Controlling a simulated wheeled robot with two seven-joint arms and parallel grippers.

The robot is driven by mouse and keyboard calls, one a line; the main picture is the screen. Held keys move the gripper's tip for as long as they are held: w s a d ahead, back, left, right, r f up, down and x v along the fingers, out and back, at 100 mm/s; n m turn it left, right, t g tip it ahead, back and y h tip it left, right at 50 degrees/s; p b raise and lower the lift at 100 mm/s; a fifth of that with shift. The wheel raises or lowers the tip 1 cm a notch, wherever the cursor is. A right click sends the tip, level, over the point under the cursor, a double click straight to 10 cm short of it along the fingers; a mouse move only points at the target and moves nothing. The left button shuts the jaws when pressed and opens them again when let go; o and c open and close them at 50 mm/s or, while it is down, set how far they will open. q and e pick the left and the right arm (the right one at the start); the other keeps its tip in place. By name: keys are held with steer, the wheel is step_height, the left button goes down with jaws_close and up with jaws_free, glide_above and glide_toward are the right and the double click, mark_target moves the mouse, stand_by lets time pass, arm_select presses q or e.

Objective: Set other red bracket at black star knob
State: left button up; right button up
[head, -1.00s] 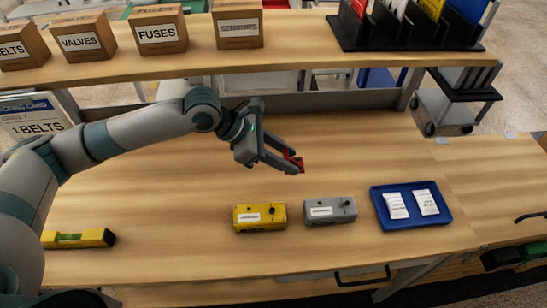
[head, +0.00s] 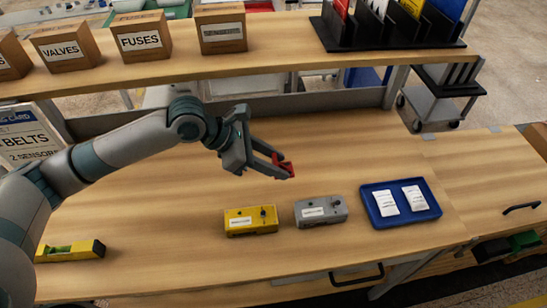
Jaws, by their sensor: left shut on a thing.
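A red bracket (head: 284,165) is held at the fingertips of my left gripper (head: 279,162). The gripper is shut on it, above the table behind the yellow box (head: 240,226) and the grey box (head: 307,219). Part of the bracket is hidden by the fingers. The yellow box stands on the table with a white label and a small dark knob (head: 263,213) on it. The grey box stands to its right, also with a white label and a small dark knob (head: 336,203). The knobs are too small to tell which is star-shaped. My right gripper is not in view.
A blue tray (head: 376,221) with two white packets lies right of the grey box. A yellow level (head: 58,252) lies at the front left. A shelf (head: 280,62) with cardboard boxes and a black rack (head: 385,37) runs along the back. The wooden table (head: 170,225) is otherwise largely clear.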

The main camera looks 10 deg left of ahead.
arm_select(q)
steer(key=s+a+f+n+t, duration=0.1)
steer(key=s+a, duration=0.1)
steer(key=a, duration=0.2)
steer(key=s+a+f+n+y, duration=0.1)
steer(key=s+a+f, duration=0.1)
steer(key=a, duration=0.3)
steer(key=s+a+f+n+t, duration=0.1)
steer(key=a+f, duration=0.1)
steer(key=a, duration=0.3)
steer(key=shift+s+a+n+t, duration=0.15)
steer(key=shift+s+n+t, duration=0.15)
steer(key=shift+s+n, duration=0.1)
